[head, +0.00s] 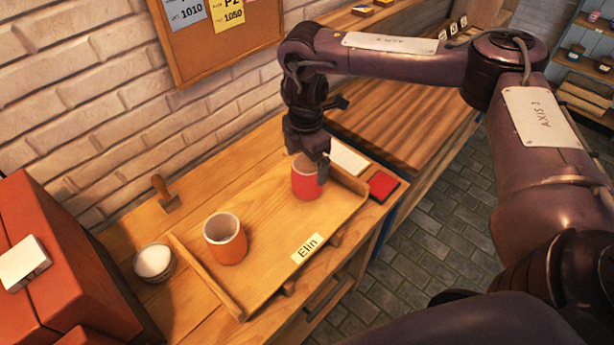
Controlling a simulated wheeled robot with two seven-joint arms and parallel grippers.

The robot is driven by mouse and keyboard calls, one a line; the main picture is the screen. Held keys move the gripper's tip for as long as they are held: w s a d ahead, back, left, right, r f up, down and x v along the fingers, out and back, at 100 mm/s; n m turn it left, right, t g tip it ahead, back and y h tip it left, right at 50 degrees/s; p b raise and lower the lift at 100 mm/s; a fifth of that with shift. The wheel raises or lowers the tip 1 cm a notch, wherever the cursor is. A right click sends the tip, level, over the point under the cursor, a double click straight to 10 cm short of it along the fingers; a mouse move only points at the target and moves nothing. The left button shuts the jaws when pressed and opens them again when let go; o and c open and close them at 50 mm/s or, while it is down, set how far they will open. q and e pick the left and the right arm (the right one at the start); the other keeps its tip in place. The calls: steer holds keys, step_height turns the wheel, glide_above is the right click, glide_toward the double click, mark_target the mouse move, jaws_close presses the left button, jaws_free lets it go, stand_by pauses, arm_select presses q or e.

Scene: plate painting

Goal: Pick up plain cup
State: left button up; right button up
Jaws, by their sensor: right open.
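Two cups stand upright on a wooden tray (262,262) labelled "Elin". One is an orange cup (226,240) with a pale inside, at the tray's left. The other is a red cup (304,182) at the tray's far right end. I cannot tell from their surfaces which one is the plain cup. My right gripper (312,160) points down at the red cup, its fingers open at the rim. One finger overlaps the cup's right side, and the gripper hides part of the rim. I cannot tell whether they touch. My left gripper is out of view.
A white bowl (154,261) and a wooden stamp-like tool (166,194) stand left of the tray. A red pad (382,185) and a white sheet (346,157) lie beyond its right end. Red boxes (50,260) fill the left. A brick wall runs behind.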

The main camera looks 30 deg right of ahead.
mark_target(308, 170)
steer(key=shift+w+d+f+p, duration=0.2)
steer(key=shift+f+p, duration=0.2)
steer(key=shift+f, duration=0.2)
steer(key=shift+w+d+f+p, duration=0.1)
steer(key=shift+d+f+p, duration=0.1)
steer(key=shift+f+p, duration=0.3)
step_height(308, 170, down, 2)
steer(key=shift+f, duration=0.15)
steer(key=c, duration=0.7)
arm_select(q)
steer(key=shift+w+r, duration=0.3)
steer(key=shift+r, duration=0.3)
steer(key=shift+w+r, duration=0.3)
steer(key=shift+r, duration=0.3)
arm_select(e)
steer(key=c, duration=0.5)
